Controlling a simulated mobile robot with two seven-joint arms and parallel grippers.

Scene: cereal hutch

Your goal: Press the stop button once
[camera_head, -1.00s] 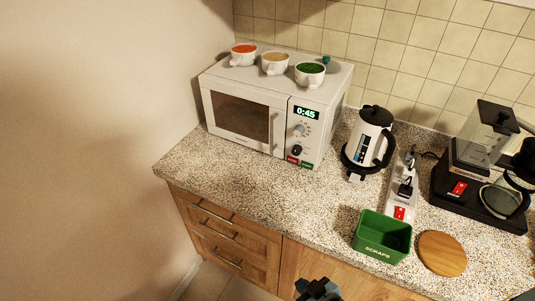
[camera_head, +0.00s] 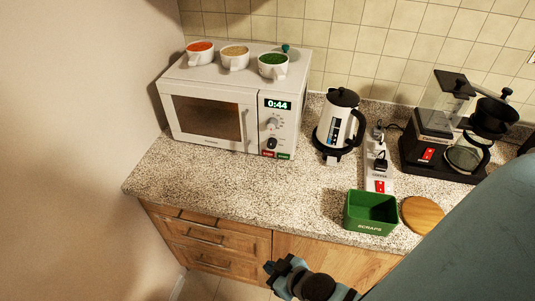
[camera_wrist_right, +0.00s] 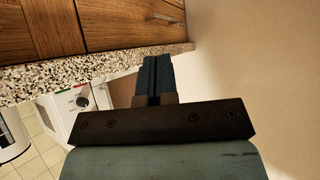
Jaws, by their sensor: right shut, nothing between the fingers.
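The white microwave (camera_head: 208,118) stands on the counter against the left wall, its door shut and its display (camera_head: 278,105) reading 0:44. A small red button (camera_head: 268,154) and a green button (camera_head: 284,156) sit at the bottom of its control panel; their labels are too small to read, and the red one is probably stop. My right gripper (camera_head: 279,268) is shut and empty, in front of the counter and below the panel, clear of the microwave. Its closed fingers (camera_wrist_right: 156,80) show in the right wrist view, with the microwave (camera_wrist_right: 62,108) partly hidden. My left gripper is out of view.
Three cups (camera_head: 235,55) stand on the microwave. The kettle (camera_head: 340,122), power strip (camera_head: 377,165), green scraps bin (camera_head: 371,213), wooden disc (camera_head: 423,214) and coffee maker (camera_head: 445,145) stand to the right. The counter (camera_head: 225,185) before the microwave is clear.

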